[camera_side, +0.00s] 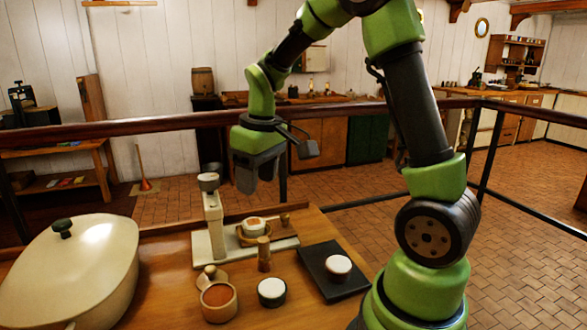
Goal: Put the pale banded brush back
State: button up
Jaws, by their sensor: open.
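A small upright wooden piece (264,253) with a lighter band stands on the wooden table, in front of the pale base; it may be the pale banded brush, but it is too small to be sure. A shorter wooden knob-like piece (285,220) stands at the right end of the pale base (284,243). My gripper (256,186) points down, open and with nothing visible in it. It hangs above the table's back part, higher than both wooden pieces and apart from them.
A pale column (214,228) rises left of a filled cup (254,227). A large lidded pot (75,265) fills the left. In front are a lidded jar (210,277), powder bowl (219,303) and dark cup (272,292). A black mat (316,268) holds a white-topped cup (338,267).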

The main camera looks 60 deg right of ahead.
jog(key=s+a+r+m+t+y, duration=0.1)
jog(key=s+a+r+t, duration=0.1)
jog(key=s+a+r, duration=0.2)
jog(key=s+a+r+m+t+y, duration=0.1)
jog(key=s+a+r, duration=0.4)
jog(key=s, duration=0.5)
jog(key=a+m+t, duration=0.1)
jog(key=a+t, duration=0.1)
jog(key=shift+a+t, duration=0.15)
jog(key=shift+t, duration=0.15)
